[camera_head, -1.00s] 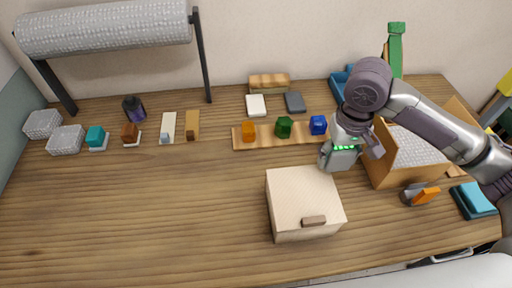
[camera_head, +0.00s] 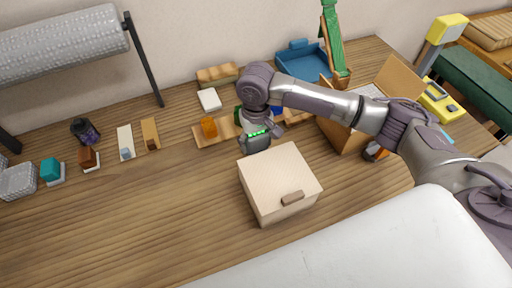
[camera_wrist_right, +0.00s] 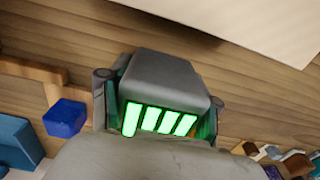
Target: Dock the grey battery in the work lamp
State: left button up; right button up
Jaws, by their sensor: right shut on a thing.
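A grey battery (camera_wrist_right: 170,72) with lit green bars is between the fingers of my right gripper (camera_wrist_right: 160,95) in the wrist view. The gripper is shut on it. In the head view the right gripper (camera_head: 257,133) points down, with the battery (camera_head: 256,146) just behind the light wooden box. My left gripper is not in view.
The wooden box (camera_head: 278,180) stands close in front of the gripper. An open cardboard box (camera_head: 397,78) is at the right, near my forearm. A blue tray (camera_head: 303,62) is behind. Small blocks stand at the left; the front left table is clear.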

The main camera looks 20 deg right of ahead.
aim_at(256, 150)
jog(key=shift+f, duration=1.95)
jog(key=shift+f+p, duration=0.1)
jog(key=shift+p, duration=0.2)
jog(key=o, duration=1.4)
jog(key=shift+o, duration=0.2)
